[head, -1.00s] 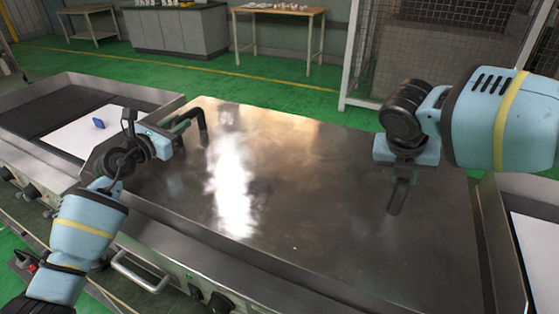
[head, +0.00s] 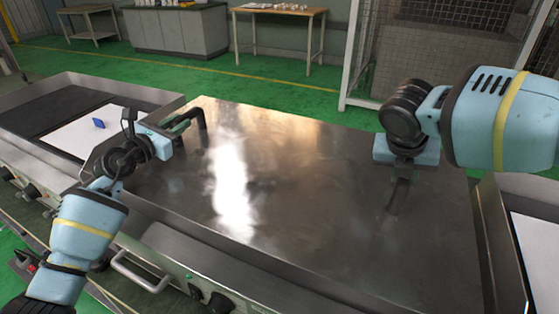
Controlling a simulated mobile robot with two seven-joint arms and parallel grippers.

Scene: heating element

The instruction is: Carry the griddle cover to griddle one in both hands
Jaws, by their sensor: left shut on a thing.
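The griddle cover (head: 300,190) is a large, shiny metal plate filling the middle of the head view, roughly level. Its black left handle (head: 202,134) stands near the far left corner. My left gripper (head: 180,128) is shut on this handle. My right gripper (head: 402,182) is over the right part of the cover, at a dark upright piece that looks like the right handle. The gripper body hides most of that contact, so I cannot tell how its jaws stand. I cannot tell whether the cover is raised or resting. No label shows which griddle is griddle one.
A metal-rimmed unit with a dark surface (head: 65,100), a white sheet (head: 80,134) and a small blue object (head: 98,123) lies left. Another rimmed unit (head: 530,188) lies right. A drawer handle (head: 140,276) and knobs line the front. Green floor, tables and a mesh cage are behind.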

